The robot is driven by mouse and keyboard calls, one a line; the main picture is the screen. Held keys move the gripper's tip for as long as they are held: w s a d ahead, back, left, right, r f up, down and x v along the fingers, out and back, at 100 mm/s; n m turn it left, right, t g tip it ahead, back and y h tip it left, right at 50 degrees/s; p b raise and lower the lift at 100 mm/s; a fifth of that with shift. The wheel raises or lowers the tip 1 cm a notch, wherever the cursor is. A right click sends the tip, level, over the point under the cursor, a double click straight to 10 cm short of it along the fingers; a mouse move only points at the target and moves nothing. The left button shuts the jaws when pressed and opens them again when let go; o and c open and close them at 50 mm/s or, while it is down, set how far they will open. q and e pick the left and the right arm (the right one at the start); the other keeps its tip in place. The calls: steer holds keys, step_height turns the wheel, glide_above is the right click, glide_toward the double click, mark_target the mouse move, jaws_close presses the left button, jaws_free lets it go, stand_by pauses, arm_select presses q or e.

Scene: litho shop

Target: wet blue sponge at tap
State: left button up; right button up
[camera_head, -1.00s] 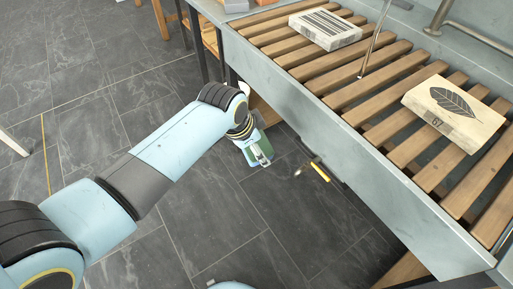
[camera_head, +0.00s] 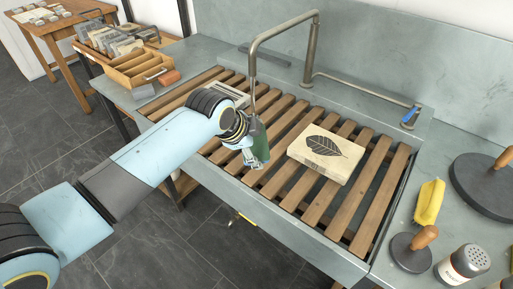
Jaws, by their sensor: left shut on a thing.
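My left gripper (camera_head: 250,155) is shut on a sponge (camera_head: 260,142), held over the front part of the slatted sink. The sponge's visible face looks green, and the gripper hides much of it. The tap (camera_head: 285,31) is a bent metal pipe whose spout comes down right by the gripper and sponge. I cannot tell whether the spout touches them, and no water shows. A pipe runs right from the tap to a small blue handle (camera_head: 410,117). My right gripper is not in view.
A leaf-printed stone block (camera_head: 325,155) lies on the slats (camera_head: 372,190), right of the gripper; another lies behind my wrist. A wooden rack (camera_head: 140,72) stands back left.

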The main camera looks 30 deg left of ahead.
arm_select(q)
steer(key=shift+w+a+f+b, duration=0.15)
steer(key=shift+w+a+b, duration=0.1)
steer(key=shift+w+b, duration=0.2)
steer(key=w+a+f+b, duration=0.2)
steer(key=w+a+b, duration=0.5)
steer(key=w+b, duration=0.3)
steer(key=shift+w+a+f+b, duration=0.2)
steer(key=shift+w+f+b, duration=0.05)
steer(key=shift+w+b, duration=0.1)
steer(key=s+d+p, duration=0.4)
steer(key=s+p, duration=0.2)
steer(key=p, duration=0.1)
steer(key=shift+s+d, duration=0.3)
steer(key=shift+s, duration=0.05)
stand_by(0.4)
stand_by(1.1)
